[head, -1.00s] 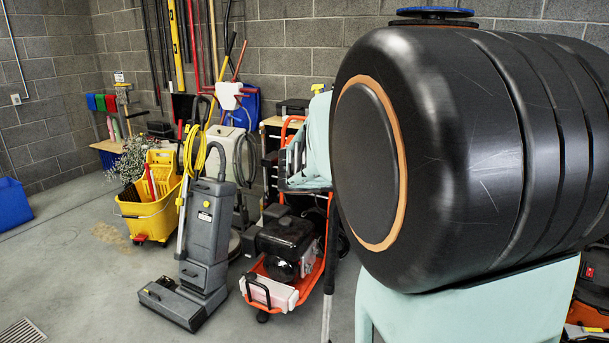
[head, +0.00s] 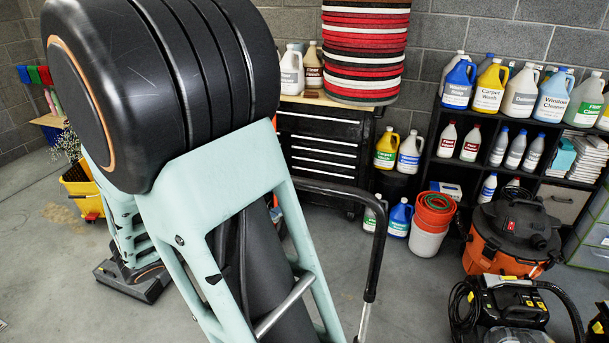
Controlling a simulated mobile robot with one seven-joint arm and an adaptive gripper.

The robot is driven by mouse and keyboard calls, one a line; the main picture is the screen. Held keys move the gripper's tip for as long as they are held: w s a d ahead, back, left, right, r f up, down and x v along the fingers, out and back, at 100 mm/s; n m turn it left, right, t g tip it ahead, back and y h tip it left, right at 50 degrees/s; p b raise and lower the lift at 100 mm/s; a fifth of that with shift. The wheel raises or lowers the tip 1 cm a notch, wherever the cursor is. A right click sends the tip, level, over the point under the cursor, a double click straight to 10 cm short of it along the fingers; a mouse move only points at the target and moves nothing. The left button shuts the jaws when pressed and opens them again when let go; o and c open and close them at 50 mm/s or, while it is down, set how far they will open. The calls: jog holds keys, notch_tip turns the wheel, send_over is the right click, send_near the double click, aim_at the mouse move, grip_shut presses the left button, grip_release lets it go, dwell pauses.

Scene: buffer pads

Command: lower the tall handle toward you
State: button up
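A tall handle (head: 376,240) stands in the head view, right of my arm. Its black tube runs from behind my arm, bends at the upper right and goes down to a silver section near the bottom edge. Its left part is hidden by my arm, and its base is out of frame. I cannot tell whether a short silver bar seen through my arm's frame belongs to it. My large black and mint arm links fill the left and centre. My gripper does not show, so its distance from the handle cannot be judged.
A black tool chest (head: 322,155) bears stacked red, black and white pads (head: 365,50). A shelf (head: 425,150) of bottles stands at the back right. An orange and black vacuum (head: 510,235) and another machine (head: 498,305) stand at right. Some grey floor around the handle is bare.

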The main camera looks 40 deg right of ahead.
aim_at(305, 187)
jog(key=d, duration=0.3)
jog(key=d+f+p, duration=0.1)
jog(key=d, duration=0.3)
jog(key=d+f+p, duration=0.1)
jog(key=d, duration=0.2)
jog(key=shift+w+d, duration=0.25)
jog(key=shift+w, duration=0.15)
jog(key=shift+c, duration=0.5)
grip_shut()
